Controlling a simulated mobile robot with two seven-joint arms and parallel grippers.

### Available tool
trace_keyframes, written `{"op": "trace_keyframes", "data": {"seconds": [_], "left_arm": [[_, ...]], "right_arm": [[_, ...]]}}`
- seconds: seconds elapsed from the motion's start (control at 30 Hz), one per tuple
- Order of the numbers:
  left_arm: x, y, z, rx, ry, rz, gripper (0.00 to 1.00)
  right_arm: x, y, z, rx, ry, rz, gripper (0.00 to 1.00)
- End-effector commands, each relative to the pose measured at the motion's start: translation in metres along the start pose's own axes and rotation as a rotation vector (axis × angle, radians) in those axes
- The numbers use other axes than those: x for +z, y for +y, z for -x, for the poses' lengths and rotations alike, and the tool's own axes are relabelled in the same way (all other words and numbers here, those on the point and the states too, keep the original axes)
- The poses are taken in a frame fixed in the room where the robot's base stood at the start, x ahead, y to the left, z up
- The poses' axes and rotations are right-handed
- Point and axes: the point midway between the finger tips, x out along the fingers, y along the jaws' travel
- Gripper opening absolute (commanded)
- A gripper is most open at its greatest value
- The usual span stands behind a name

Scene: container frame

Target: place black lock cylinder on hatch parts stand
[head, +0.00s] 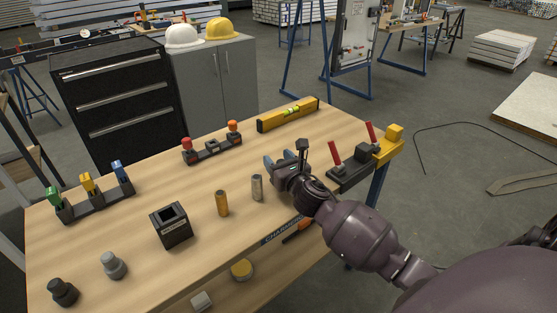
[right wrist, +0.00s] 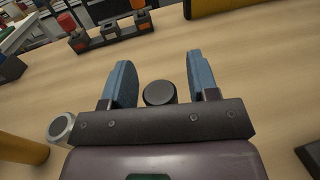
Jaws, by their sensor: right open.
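A black cylinder (right wrist: 160,93), which looks like the lock cylinder, stands on the wooden table between the two blue fingers of my right gripper (right wrist: 163,85). The gripper is open, with a gap on both sides of the cylinder. In the head view my right gripper (head: 274,162) is low over the table's right part and hides the cylinder. A dark rack with two orange-topped parts (head: 212,148) is farther back and also shows in the right wrist view (right wrist: 110,36). I cannot tell for sure which rack is the hatch parts stand. My left gripper is out of view.
A grey cylinder (head: 257,187) and a brass one (head: 222,203) stand left of my gripper. A red-handled fixture (head: 352,165) is close on its right. A yellow level (head: 288,114) lies behind. A black square holder (head: 170,226) and a coloured-clip rack (head: 90,193) are left.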

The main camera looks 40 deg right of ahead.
Motion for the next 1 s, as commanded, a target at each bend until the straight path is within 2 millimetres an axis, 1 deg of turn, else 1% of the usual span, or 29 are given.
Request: {"op": "trace_keyframes", "data": {"seconds": [0.13,0.27,0.7,0.83,1.0], "left_arm": [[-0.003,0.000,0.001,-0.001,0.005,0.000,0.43],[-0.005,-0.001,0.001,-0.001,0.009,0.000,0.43],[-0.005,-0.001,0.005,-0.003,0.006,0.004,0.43],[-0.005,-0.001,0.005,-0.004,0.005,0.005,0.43],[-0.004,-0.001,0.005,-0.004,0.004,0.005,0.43]], "right_arm": [[0.004,0.000,0.001,0.000,-0.001,0.001,0.54],[0.003,0.000,0.015,0.000,0.001,0.000,0.54],[0.003,0.000,0.090,0.000,0.000,0.000,0.54],[0.003,0.000,0.106,0.000,0.000,0.000,0.54],[0.003,0.000,0.118,-0.001,0.000,0.000,0.54]]}}
